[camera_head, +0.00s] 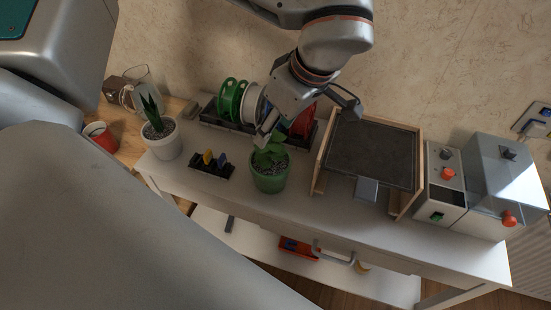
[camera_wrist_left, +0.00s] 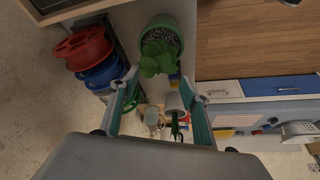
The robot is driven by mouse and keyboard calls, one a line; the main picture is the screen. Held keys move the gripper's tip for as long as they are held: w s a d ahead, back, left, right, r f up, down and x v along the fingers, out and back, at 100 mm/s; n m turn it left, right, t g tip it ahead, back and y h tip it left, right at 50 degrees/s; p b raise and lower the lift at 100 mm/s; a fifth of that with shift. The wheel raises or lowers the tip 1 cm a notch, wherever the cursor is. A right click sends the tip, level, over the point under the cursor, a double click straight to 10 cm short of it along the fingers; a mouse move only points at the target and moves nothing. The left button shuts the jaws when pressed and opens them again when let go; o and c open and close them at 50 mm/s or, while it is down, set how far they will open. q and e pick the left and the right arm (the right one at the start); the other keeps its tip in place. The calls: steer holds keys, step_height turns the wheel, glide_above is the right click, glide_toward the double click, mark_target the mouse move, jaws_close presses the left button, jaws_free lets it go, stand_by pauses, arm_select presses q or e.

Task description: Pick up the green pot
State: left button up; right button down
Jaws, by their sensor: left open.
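The green pot (camera_head: 269,183) stands upright on the white shelf, with a leafy plant in dark soil. In the wrist view the green pot (camera_wrist_left: 162,20) is at the top centre, with its leaves reaching down between the fingertips. My left gripper (camera_head: 306,120) is open and empty, above and behind the pot. One finger is close to the leaves in the head view; I cannot tell whether it touches them. In the wrist view the two fingers of my left gripper (camera_wrist_left: 160,78) are spread wide. My right gripper is not in view.
A white pot (camera_head: 164,142) with a spiky plant stands left of the green pot. A small black rack (camera_head: 211,168) is between them. Several spools (camera_head: 232,98) stand behind. A wood-framed dark panel (camera_head: 371,155) is close on the right, with a grey machine (camera_head: 488,190) beyond.

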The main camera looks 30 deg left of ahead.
mark_target(270, 140)
arm_select(q)
steer(key=shift+s+a+f, duration=0.15)
steer(key=shift+a+f, duration=0.15)
steer(key=shift+f, duration=0.5)
steer(key=shift+w+x, duration=0.15)
steer(key=shift+x, duration=1)
steer(key=shift+w+x, duration=0.2)
steer(key=shift+x, duration=0.9)
steer(key=shift+d, duration=0.1)
jaws_close()
